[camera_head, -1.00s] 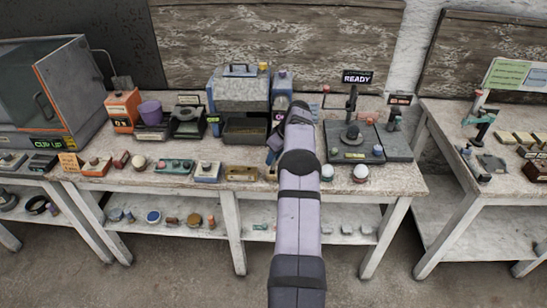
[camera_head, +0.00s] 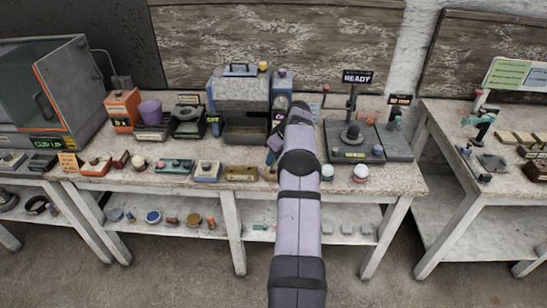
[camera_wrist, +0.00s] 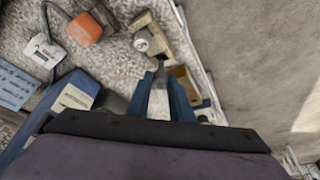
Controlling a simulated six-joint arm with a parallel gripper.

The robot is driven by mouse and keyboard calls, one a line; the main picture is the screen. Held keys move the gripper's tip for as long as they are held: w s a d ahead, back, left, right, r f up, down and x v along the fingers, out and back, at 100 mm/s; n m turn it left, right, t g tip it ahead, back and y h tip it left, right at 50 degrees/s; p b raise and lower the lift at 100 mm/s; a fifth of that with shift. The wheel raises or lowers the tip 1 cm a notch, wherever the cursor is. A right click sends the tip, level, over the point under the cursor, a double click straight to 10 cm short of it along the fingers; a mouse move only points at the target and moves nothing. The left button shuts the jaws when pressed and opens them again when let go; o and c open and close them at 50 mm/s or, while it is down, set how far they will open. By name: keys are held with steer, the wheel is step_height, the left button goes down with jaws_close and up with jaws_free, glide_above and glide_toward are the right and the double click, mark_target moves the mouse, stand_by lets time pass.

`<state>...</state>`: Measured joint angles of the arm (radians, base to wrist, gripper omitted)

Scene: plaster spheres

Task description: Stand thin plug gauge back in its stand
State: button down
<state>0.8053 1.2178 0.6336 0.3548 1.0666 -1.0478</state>
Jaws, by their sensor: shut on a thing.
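My gripper (camera_wrist: 160,98) shows in the wrist view with its two blue fingers shut on a narrow pale grey piece (camera_wrist: 159,104), which appears to be the thin plug gauge. Its slim end points away from the wrist, toward a tan block (camera_wrist: 153,22) that looks like the stand. A round white-topped piece (camera_wrist: 142,41) with dark marking sits in the block, and a dark spot shows close to the gauge's end. I cannot tell whether the gauge touches the block. In the head view my gripper (camera_head: 271,158) is low over the bench front, right of a brass-coloured block (camera_head: 242,173); the gauge is hidden there.
A grey machine (camera_head: 240,95) stands behind my gripper. A dark plate with a post and READY sign (camera_head: 356,77) is to the right. Several small fixtures line the bench front to the left.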

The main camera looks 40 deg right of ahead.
mark_target(274, 162)
steer(key=shift+f+b, duration=1.25)
steer(key=shift+f, duration=0.5)
steer(key=c, duration=1.5)
jaws_free()
steer(key=shift+r, duration=0.1)
steer(key=shift+r+p, duration=1.1)
steer(key=shift+r, duration=0.8)
